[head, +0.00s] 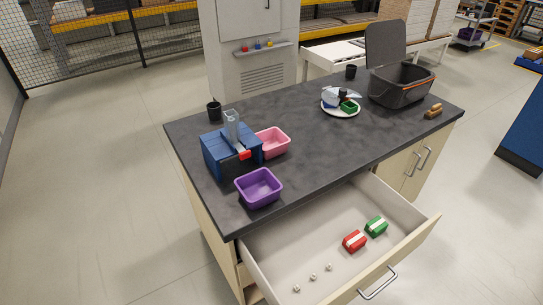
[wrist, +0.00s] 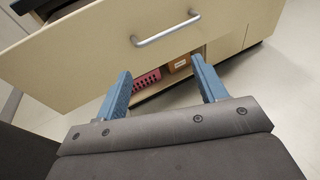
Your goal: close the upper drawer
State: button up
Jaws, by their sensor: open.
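The upper drawer (head: 300,245) is pulled far out from the workbench in the head view. Its pale front panel (wrist: 85,50) fills the upper part of the wrist view, with a silver bar handle (wrist: 166,30) on it. The handle also shows in the head view (head: 378,285). My gripper (wrist: 160,66) is open and empty, with two blue fingers spread wide. In the wrist picture the fingertips lie below the handle, around the panel's lower edge; I cannot tell whether they touch it. My gripper is not in the head view.
In the drawer lie a red box (head: 354,241), a green box (head: 376,226) and small white pieces (head: 313,277). Below the panel, a pink basket (wrist: 147,80) and an orange box (wrist: 180,64) show.

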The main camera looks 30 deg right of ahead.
jog(key=c, duration=0.3)
jog(key=shift+a, duration=0.2)
jog(key=c, duration=0.4)
jog(key=shift+n+t+y, duration=0.6)
jog(key=shift+y, duration=0.3)
jog(key=a, duration=0.2)
jog(key=a+f, duration=0.1)
jog(key=a, duration=0.2)
jog(key=shift+w+a, duration=0.15)
jog(key=shift+a, duration=0.1)
grip_shut()
jog(key=a+n+t+y, duration=0.2)
jog(key=a+n+y, duration=0.15)
jog(key=a, duration=0.65)
jog(key=w, duration=1.4)
jog(key=shift+w+a+f+m, duration=0.2)
jog(key=shift+w+a+m, duration=0.05)
jog(key=shift+w+m, duration=0.1)
jog(key=w, duration=3.1)
jog(key=shift+w, duration=0.4)
